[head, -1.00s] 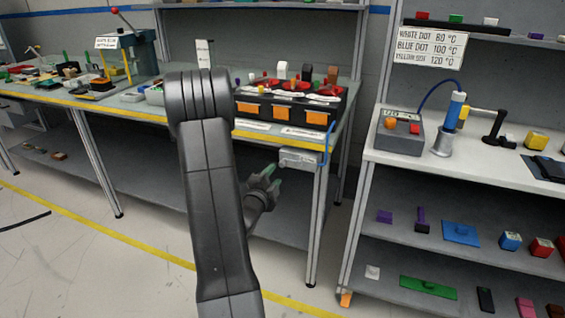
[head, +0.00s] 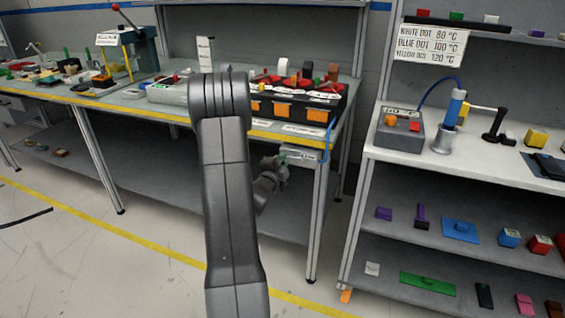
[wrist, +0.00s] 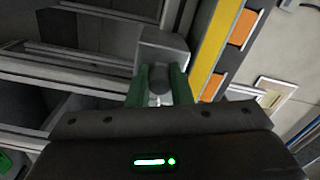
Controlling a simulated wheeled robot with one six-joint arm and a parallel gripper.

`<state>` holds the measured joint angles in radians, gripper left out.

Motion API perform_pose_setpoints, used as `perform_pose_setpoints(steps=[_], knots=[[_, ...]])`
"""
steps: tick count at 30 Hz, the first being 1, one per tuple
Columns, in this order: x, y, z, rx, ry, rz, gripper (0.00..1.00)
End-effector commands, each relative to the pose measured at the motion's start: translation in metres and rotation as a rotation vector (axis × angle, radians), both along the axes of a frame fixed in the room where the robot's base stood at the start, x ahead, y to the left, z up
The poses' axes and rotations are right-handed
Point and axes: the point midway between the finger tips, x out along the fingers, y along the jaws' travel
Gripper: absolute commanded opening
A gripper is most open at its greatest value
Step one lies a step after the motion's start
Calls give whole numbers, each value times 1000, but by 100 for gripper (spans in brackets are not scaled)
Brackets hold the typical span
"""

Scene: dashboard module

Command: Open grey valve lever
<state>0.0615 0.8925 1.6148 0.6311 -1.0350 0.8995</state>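A light grey box (head: 306,154) is mounted below the front edge of the bench, beside its right front leg. In the wrist view the grey box (wrist: 163,46) is straight ahead of my gripper (wrist: 159,78). A small rounded grey part, possibly the valve lever (wrist: 158,84), shows between the two green fingers. The fingers are apart on either side of it; whether they touch it I cannot tell. In the head view my gripper (head: 282,160) is at the left end of the box, and the lever cannot be made out there.
The yellow-edged bench top (head: 278,133) is just above my gripper and carries a black tray with orange fronts (head: 303,110). A blue hose (head: 328,140) hangs at the box's right end. A shelf unit (head: 425,170) stands at right. Free space lies under the bench.

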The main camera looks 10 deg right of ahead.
Motion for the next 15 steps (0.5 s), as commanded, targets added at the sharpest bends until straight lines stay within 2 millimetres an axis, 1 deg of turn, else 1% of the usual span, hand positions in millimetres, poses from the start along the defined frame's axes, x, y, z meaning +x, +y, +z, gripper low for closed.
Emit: perform_pose_setpoints(steps=[8, 15], knots=[[0, 0, -2, -8, 6, 0, 0], [0, 0, -9, -82, 56, 0, 0]])
